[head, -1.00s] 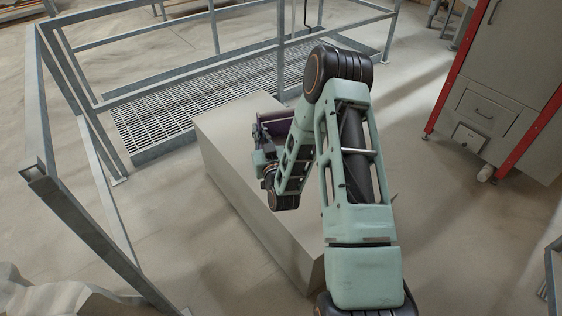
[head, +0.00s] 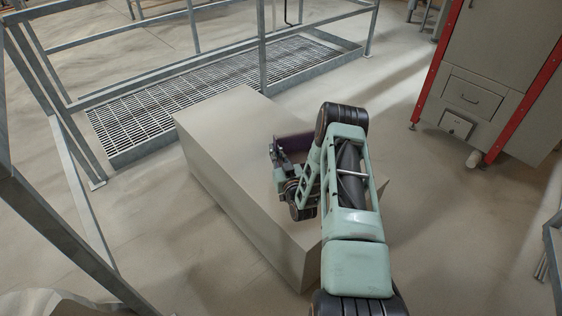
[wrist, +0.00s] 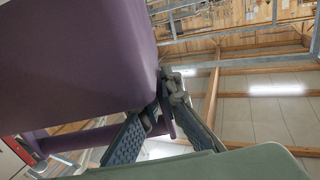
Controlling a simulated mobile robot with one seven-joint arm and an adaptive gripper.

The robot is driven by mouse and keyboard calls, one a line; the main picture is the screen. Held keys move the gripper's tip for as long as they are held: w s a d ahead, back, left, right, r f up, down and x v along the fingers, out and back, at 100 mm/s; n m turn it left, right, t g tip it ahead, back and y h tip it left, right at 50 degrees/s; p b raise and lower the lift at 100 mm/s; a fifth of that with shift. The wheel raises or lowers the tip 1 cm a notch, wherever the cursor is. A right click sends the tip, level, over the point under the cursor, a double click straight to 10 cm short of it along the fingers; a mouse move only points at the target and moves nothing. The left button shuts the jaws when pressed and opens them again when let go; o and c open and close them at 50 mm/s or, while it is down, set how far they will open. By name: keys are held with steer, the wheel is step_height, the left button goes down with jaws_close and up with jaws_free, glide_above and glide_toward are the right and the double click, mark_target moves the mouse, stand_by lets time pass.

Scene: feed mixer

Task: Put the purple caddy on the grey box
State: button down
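The purple caddy (head: 294,142) is over the top of the grey box (head: 225,125) in the head view, partly hidden behind my arm. In the wrist view the caddy (wrist: 80,60) fills the upper left, with its purple wall close to the camera. My gripper (head: 276,150) is at the caddy's left side in the head view. In the wrist view my gripper (wrist: 166,105) has its fingers closed in on a thin purple part of the caddy. I cannot tell whether the caddy's underside touches the box.
The far left part of the box top is bare. A metal grating (head: 190,95) with railings stands behind the box. A grey cabinet with red posts (head: 490,75) stands at the right. Open floor lies between the box and the cabinet.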

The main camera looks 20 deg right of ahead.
steer(key=d+f, duration=0.2)
steer(key=shift+w+d+f+b, duration=0.2)
steer(key=shift+w+f+b, duration=0.1)
steer(key=shift+w+f, duration=0.1)
steer(key=shift+d+f+b, duration=0.2)
steer(key=shift+f+b, duration=0.2)
steer(key=shift+f, duration=1.45)
steer(key=shift+f+b, duration=0.15)
steer(key=shift+b, duration=0.15)
steer(key=c, duration=2.2)
jaws_free()
steer(key=shift+o, duration=0.2)
steer(key=shift+r, duration=0.2)
steer(key=shift+s+p, duration=0.2)
steer(key=shift+p, duration=0.2)
steer(key=s+p, duration=0.1)
steer(key=s, duration=1)
steer(key=shift+s+a+p, duration=0.25)
steer(key=shift+s+p, duration=0.05)
steer(key=shift+p, duration=0.05)
